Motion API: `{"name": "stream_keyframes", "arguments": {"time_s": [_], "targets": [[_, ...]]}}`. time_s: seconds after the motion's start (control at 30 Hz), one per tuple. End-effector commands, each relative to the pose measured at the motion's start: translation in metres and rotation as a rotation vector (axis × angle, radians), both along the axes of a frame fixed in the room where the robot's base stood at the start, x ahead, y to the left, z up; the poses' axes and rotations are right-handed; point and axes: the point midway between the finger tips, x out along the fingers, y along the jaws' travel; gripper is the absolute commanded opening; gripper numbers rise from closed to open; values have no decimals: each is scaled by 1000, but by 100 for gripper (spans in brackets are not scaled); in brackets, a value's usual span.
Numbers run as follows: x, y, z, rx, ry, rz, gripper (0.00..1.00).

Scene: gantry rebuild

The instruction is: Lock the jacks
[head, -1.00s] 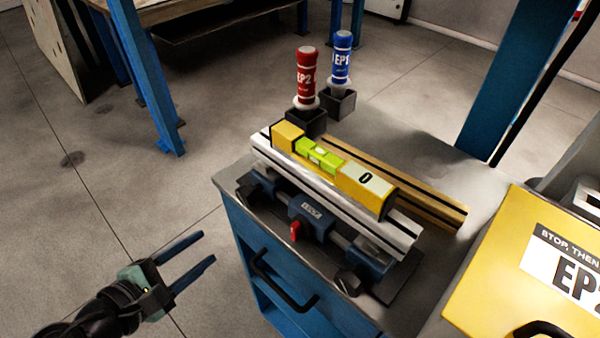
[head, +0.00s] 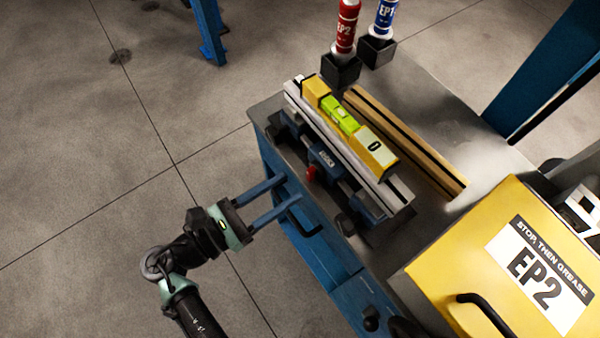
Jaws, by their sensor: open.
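A blue jack fixture (head: 325,160) stands on the grey bench top, with a small red knob or lever (head: 311,173) on its front side. A silver rail (head: 398,194) lies across it, and a yellow spirit level (head: 375,152) with a green vial block rests along the rail. My gripper (head: 284,198) is open and empty, its two blue fingers pointing right in front of the bench's blue front, left of and below the red knob in the picture. Whether the jacks are locked cannot be told.
A tan slotted rail (head: 430,163) lies behind the fixture. A red EP2 tube (head: 347,25) and a blue EP1 tube (head: 385,17) stand in dark holders. A yellow EP2 case (head: 470,260) with a black handle fills the right front. The floor at left is clear.

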Motion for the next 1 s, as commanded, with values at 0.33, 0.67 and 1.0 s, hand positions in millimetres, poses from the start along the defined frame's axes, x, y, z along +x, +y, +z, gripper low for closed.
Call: {"name": "stream_keyframes", "arguments": {"time_s": [0.33,0.67,1.0], "targets": [[24,-33,0,0,0,-1,45],[26,-35,0,1,-1,1,41],[26,-34,0,1,0,1,0]]}}
